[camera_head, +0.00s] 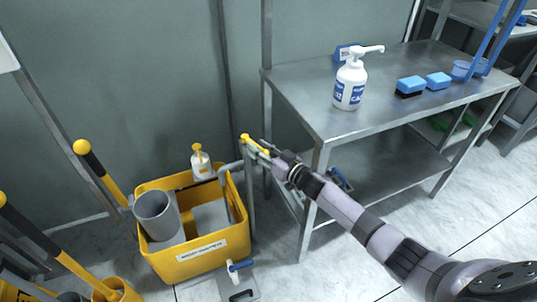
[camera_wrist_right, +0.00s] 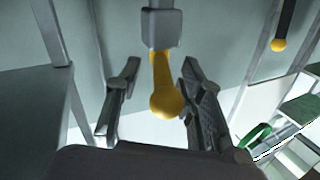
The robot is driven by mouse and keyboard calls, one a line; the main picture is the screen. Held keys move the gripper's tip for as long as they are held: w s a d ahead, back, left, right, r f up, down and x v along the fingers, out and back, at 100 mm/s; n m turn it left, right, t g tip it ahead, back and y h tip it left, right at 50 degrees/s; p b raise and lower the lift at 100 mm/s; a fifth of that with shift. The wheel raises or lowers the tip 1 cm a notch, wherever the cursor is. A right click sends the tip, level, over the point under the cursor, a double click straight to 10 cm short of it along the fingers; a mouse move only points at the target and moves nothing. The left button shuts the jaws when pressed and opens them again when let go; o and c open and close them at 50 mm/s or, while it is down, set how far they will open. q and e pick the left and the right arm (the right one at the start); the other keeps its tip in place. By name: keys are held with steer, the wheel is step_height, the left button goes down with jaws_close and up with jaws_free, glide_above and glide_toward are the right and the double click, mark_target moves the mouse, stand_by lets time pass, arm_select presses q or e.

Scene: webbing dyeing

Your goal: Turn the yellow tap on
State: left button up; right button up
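The yellow tap (camera_head: 252,143) is a yellow lever at the top of a grey post beside the yellow bucket. In the right wrist view the tap (camera_wrist_right: 165,98) is a yellow bar with a round end, below a grey block. My right gripper (camera_head: 268,152) is at the tap, reaching in from the lower right. My left gripper is not in view.
A yellow bucket (camera_head: 191,266) with a grey cylinder (camera_head: 154,228) inside stands on the floor at left. A steel table (camera_head: 318,113) is close on the right, holding a white pump bottle (camera_head: 350,85) and blue brushes (camera_head: 410,84). Yellow-ended poles (camera_head: 82,147) lean at far left.

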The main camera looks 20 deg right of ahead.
steer(key=v, duration=1.1)
steer(key=shift+s, duration=0.25)
steer(key=shift+d, duration=0.1)
steer(key=shift+c, duration=0.2)
